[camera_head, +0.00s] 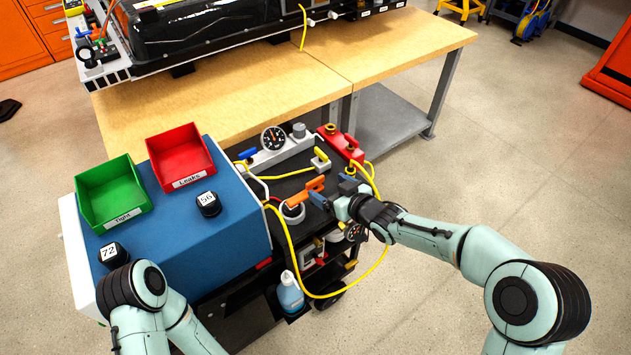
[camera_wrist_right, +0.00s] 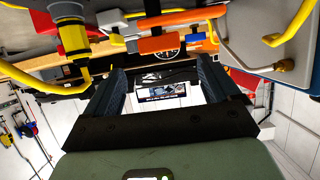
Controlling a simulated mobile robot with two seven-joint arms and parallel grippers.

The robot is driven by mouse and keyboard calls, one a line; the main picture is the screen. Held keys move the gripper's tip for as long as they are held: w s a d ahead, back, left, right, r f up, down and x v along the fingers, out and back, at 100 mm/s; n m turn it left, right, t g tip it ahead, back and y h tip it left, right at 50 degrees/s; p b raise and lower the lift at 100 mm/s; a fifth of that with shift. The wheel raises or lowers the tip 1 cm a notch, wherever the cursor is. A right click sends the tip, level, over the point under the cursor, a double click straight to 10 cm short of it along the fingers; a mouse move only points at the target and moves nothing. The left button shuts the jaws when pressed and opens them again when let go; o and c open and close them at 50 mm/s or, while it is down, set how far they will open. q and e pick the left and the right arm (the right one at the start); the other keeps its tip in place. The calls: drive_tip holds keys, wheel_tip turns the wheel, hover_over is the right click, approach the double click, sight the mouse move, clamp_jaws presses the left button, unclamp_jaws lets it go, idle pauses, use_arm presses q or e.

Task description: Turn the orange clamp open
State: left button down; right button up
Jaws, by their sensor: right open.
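The orange clamp (camera_head: 304,193) is a lever-like handle on the dark cart top, above a pale ring (camera_head: 292,212). My right gripper (camera_head: 334,193) is just to its right, its dark blue fingers apart and empty. In the right wrist view the orange clamp (camera_wrist_right: 165,43) lies across, just beyond the open fingers (camera_wrist_right: 160,70). A gap seems to remain between the fingertips and the clamp, but contact is hard to judge. My left gripper is out of view; only part of my left arm shows at the lower left.
A red block with yellow fittings (camera_head: 340,144) and a gauge (camera_head: 273,139) stand behind the clamp. A yellow hose (camera_head: 291,245) loops around the cart front. The blue case (camera_head: 190,240) with green (camera_head: 112,221) and red bins (camera_head: 207,172) is left. Floor on the right is clear.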

sight(315, 180)
drive_tip(key=x, duration=0.7)
drive_tip(key=shift+w+a+f, duration=0.15)
drive_tip(key=shift+w, duration=0.05)
